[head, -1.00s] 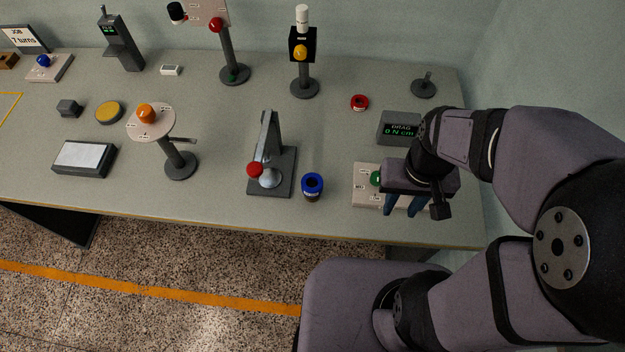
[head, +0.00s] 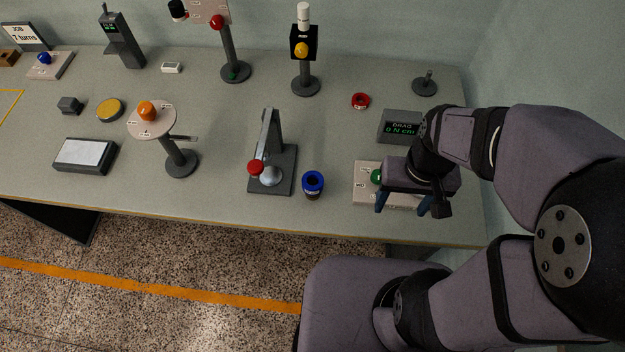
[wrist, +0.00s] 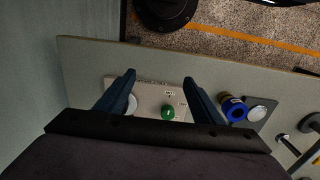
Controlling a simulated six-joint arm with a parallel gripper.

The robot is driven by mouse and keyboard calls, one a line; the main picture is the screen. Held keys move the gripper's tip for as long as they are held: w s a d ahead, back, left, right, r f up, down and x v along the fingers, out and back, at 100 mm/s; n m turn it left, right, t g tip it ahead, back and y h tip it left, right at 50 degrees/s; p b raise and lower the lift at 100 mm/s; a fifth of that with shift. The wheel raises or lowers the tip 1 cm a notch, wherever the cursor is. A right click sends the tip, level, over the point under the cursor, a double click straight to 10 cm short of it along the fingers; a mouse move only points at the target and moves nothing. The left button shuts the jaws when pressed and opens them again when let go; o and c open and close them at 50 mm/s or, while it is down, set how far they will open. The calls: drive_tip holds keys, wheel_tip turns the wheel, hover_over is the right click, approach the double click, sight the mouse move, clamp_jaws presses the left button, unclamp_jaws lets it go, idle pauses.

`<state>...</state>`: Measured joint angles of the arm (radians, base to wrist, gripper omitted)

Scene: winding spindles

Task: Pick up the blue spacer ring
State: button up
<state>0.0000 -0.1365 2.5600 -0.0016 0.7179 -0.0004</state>
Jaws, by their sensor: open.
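The blue spacer ring (head: 313,180) sits on top of a small dark post near the front edge of the bench, right of the dark stand with the red knob. It also shows in the wrist view (wrist: 235,108), just right of the right finger. My gripper (head: 403,207) is open and empty, over the pale panel with the green knob, to the right of the ring in the head view. In the wrist view my gripper's two fingers (wrist: 159,78) are spread wide with the panel between and below them.
The pale panel (head: 362,192) with its green knob (head: 377,177) lies under my gripper. The dark stand with the red knob (head: 256,167) is close left of the ring. A red ring (head: 360,101) and a DRAG display (head: 401,127) lie farther back. The bench between ring and panel is clear.

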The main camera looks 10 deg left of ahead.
idle(0.3)
drive_tip(key=w+n+t+p, duration=0.1)
drive_tip(key=w, duration=0.3)
drive_tip(key=w+f+n+t+p, duration=0.1)
drive_tip(key=w+n+t, duration=0.1)
drive_tip(key=w, duration=0.2)
drive_tip(key=w+d+f+n+t+p, duration=0.1)
drive_tip(key=w+n+p, duration=0.1)
drive_tip(key=w, duration=0.2)
drive_tip(key=shift+w+t, duration=0.4)
drive_tip(key=w+a+r+n+t+y+p, duration=0.2)
drive_tip(key=w+a+n+t+y+p, duration=0.25)
drive_tip(key=w+a+n, duration=0.3)
drive_tip(key=m+y+p, duration=0.3)
drive_tip(key=y+p, duration=0.2)
approach(309, 177)
drive_tip(key=w+a, duration=0.2)
drive_tip(key=shift+w+a+f+t, duration=0.15)
drive_tip(key=shift+a+f+t, duration=0.05)
drive_tip(key=shift+a+t, duration=0.1)
drive_tip(key=shift+s+d+f+m, duration=0.1)
drive_tip(key=shift+s+f+m, duration=0.15)
drive_tip(key=shift+f, duration=0.1)
drive_tip(key=shift+b+x, duration=0.8)
drive_tip(key=shift+x, duration=1.65)
